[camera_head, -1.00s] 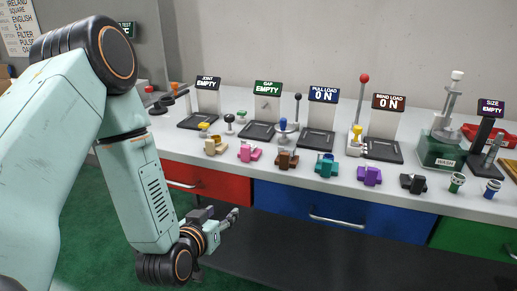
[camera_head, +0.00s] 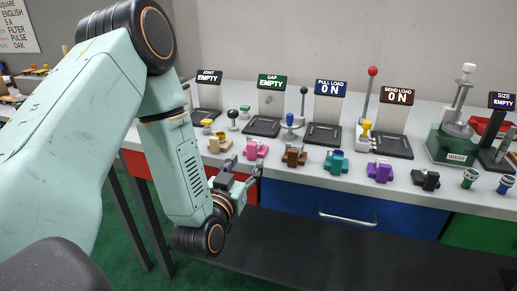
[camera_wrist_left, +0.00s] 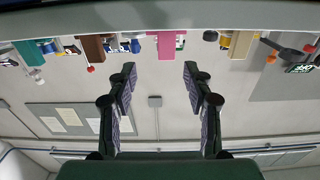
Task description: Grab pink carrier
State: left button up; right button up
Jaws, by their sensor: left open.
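The pink carrier (camera_head: 255,150) sits on the front part of the grey bench, between a tan carrier (camera_head: 219,143) and a brown carrier (camera_head: 293,156). My left gripper (camera_head: 244,167) is open and empty, just in front of the bench edge and slightly below and left of the pink carrier in the head view. In the left wrist view, which is upside down, the pink carrier (camera_wrist_left: 166,45) hangs at the top, roughly centred beyond the open fingers (camera_wrist_left: 158,72). The fingers are apart from it. My right gripper is not in view.
Teal (camera_head: 335,162), purple (camera_head: 380,172) and black (camera_head: 426,180) carriers continue the row to the right. Test stations with displays, such as the gap station (camera_head: 262,126), stand behind. The bench edge and blue drawer (camera_head: 350,213) lie below.

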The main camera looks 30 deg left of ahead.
aim_at(251, 147)
pick_arm(q)
jog(key=x, duration=0.3)
jog(key=a+x, duration=0.1)
jog(key=x, duration=0.1)
jog(key=shift+w+r, duration=0.15)
jog(key=shift+r, duration=0.15)
jog(key=shift+w, duration=0.45)
jog(key=shift+a, duration=0.2)
jog(key=shift+s, duration=0.1)
jog(key=shift+c, duration=0.7)
jog(key=shift+d, duration=0.2)
jog(key=c, duration=0.5)
jog(key=shift+a, duration=0.2)
jog(key=c, duration=0.4)
jog(key=shift+d, duration=0.1)
grip_shut()
